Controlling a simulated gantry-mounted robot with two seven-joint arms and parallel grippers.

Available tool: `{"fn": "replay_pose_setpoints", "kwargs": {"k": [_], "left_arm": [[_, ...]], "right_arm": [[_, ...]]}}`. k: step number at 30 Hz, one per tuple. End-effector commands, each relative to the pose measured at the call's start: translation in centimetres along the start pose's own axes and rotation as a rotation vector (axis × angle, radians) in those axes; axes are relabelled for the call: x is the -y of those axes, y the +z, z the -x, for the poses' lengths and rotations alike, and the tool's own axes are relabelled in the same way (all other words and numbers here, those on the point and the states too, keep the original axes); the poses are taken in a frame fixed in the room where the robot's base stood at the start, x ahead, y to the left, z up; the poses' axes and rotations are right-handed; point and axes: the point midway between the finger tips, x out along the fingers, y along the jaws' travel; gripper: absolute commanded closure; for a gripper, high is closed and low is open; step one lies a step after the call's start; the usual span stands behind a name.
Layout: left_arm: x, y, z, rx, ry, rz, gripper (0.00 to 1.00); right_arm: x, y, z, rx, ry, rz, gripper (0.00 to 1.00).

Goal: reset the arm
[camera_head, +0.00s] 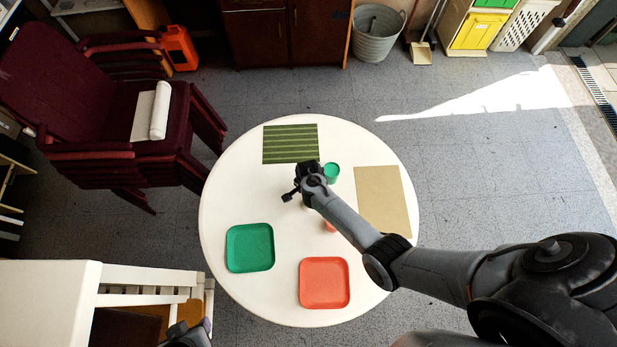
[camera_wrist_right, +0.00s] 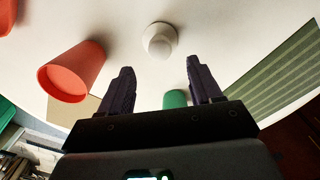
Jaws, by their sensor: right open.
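My right arm reaches in from the lower right over the round white table (camera_head: 222,210). Its gripper (camera_head: 290,192) is over the middle of the table, and in the right wrist view its two fingers (camera_wrist_right: 160,80) stand apart with nothing held. A green cup (camera_head: 332,173) is just right of it in the head view and shows partly behind the fingers in the wrist view. An orange cup (camera_head: 329,226) is partly hidden under my forearm. A small white rounded object (camera_wrist_right: 158,40) is beyond the fingertips. A dark part at the bottom left, probably my left gripper (camera_head: 188,334), is cut off.
On the table are a green plate (camera_head: 250,247), an orange plate (camera_head: 324,283), a green striped mat (camera_head: 290,144) and a beige mat (camera_head: 383,201). Stacked dark red chairs (camera_head: 75,75) stand at the left. Floor at the right is clear.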

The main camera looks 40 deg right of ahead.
Motion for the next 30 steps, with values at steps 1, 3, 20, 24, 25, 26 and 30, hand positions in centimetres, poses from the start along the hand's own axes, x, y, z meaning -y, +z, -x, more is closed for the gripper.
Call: {"fn": "replay_pose_setpoints", "kwargs": {"k": [1, 3, 20, 24, 25, 26, 30], "left_arm": [[0.0, -0.1, 0.3, 0.0, 0.0, 0.0, 0.57], [0.0, -0.1, 0.4, 0.0, 0.001, 0.001, 0.57], [-0.3, -0.3, 0.6, -0.001, 0.01, 0.013, 0.57], [-0.2, -0.4, 1.1, -0.001, 0.009, 0.012, 0.57], [-0.2, -0.5, 1.2, -0.001, 0.009, 0.011, 0.57], [-0.2, -0.5, 1.4, -0.001, 0.008, 0.01, 0.57], [0.0, -0.9, 2.6, 0.0, 0.005, 0.006, 0.57]], "right_arm": [[0.0, 0.0, 0.8, -0.001, -0.001, 0.001, 0.36], [0.0, 0.0, 1.5, -0.001, -0.001, 0.001, 0.36], [0.0, -0.1, 2.5, 0.0, -0.001, 0.004, 0.36], [-0.6, -0.4, 3.4, -0.007, -0.014, 0.049, 0.36], [-0.8, -0.6, 3.8, -0.01, -0.019, 0.069, 0.36], [-1.1, -0.8, 4.2, -0.013, -0.026, 0.093, 0.36], [-3.0, -1.4, 7.6, -0.039, -0.066, 0.269, 0.36]]}}
